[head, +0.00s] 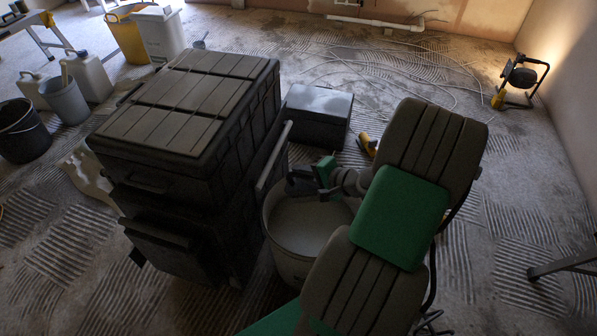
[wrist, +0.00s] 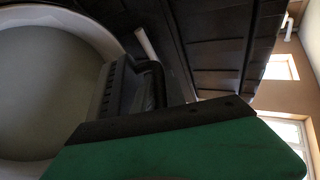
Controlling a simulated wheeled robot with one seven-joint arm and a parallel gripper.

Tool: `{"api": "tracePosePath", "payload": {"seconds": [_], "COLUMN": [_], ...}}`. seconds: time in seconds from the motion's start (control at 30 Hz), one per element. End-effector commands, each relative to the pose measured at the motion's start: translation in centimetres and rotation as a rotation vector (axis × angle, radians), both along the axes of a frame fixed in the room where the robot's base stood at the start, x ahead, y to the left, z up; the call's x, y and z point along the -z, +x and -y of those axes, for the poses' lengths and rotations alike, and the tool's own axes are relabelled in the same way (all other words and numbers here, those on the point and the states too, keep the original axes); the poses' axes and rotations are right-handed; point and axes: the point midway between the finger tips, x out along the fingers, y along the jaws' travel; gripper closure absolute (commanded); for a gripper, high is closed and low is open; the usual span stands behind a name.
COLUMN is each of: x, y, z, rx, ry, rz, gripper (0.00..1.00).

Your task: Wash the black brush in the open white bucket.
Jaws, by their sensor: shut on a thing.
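The open white bucket (head: 288,262) stands on the floor between the large dark case and my arm. It holds flat greyish liquid, and its pale rim also shows at the left of the wrist view (wrist: 108,30). My gripper (head: 318,178), with green fingers, is over the bucket's far side. It is shut on the black brush (head: 298,187), which is at the far left of the bucket opening. In the wrist view the brush (wrist: 125,92) sits beside the dark finger edge, over the bucket's rim. I cannot tell whether its lower end touches the liquid.
A large dark ribbed case (head: 190,100) with a pale handle bar stands close left of the bucket. A smaller black box (head: 318,115) and a yellow tool (head: 366,144) lie behind it. Other buckets (head: 64,100) stand far left. The floor at right is mostly clear, with a lamp (head: 521,78).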

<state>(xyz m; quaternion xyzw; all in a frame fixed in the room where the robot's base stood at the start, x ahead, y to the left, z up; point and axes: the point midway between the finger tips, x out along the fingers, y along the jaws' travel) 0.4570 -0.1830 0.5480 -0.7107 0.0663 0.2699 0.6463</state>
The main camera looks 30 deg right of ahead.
Motion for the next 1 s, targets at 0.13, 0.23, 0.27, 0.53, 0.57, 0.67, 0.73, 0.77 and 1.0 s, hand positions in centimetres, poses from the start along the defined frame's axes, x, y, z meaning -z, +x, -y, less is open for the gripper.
{"api": "tracePosePath", "payload": {"seconds": [0.13, 0.23, 0.27, 0.53, 0.57, 0.67, 0.73, 0.77, 1.0], "x": [3.2, 4.8, 5.3, 9.3, 9.8, 11.4, 12.5, 12.9, 16.4], "y": [0.0, 0.0, 0.0, 0.1, 0.1, 0.1, 0.1, 0.1, 0.1], "z": [0.1, 0.1, 0.1, 0.0, -0.1, -0.1, -0.1, -0.1, -0.1], "rx": [0.004, 0.003, 0.003, 0.000, 0.000, -0.001, -0.001, -0.001, -0.001], "ry": [0.001, 0.000, 0.000, 0.001, 0.001, 0.003, 0.003, 0.003, 0.005], "rz": [0.001, 0.001, 0.001, 0.001, 0.001, 0.000, 0.000, 0.000, -0.001], "gripper": [1.00, 1.00, 1.00, 1.00, 1.00, 1.00, 1.00, 1.00, 1.00]}}
